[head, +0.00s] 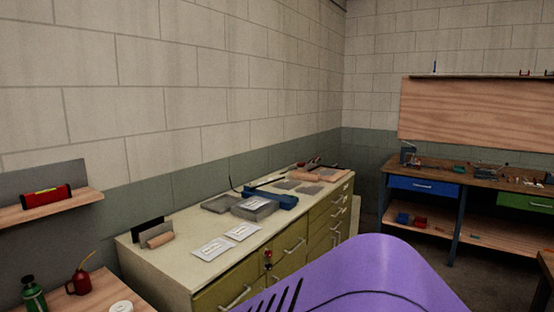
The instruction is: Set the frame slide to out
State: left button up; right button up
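No frame slide can be made out in the head view. A large smooth purple shape (375,275) with dark slots fills the bottom middle, close to the camera; I cannot tell what it is. Neither of my grippers is in view.
A cream cabinet (185,262) with olive drawers stands along the left wall, bearing trays, a blue tool (270,203) and white packets (212,249). A workbench (470,184) with a blue drawer (423,187) stands at the back right. A shelf (52,204) holds a red level (46,197).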

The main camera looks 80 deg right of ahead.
aim_at(414, 162)
jog(key=l+z, duration=0.15)
jog(key=z, duration=0.3)
jog(key=l+z, duration=0.15)
jog(key=z, duration=0.35)
jog(key=l+z, duration=0.15)
jog(key=z, duration=0.3)
jog(key=i+l+z, duration=0.15)
jog(key=l+z, duration=0.25)
jog(key=i+l+z, duration=0.2)
jog(key=l+z, duration=0.25)
jog(key=i+l+z, duration=0.25)
jog(key=z, duration=0.15)
jog(key=i+l+z, duration=0.5)
jog(key=i+z, duration=0.15)
jog(key=z, duration=0.2)
jog(key=i+l+z, duration=0.1)
jog(key=i, duration=1.05)
jog(key=i+z, duration=0.15)
jog(key=i, duration=0.95)
jog(key=i+j+z, duration=0.1)
jog(key=i, duration=1.05)
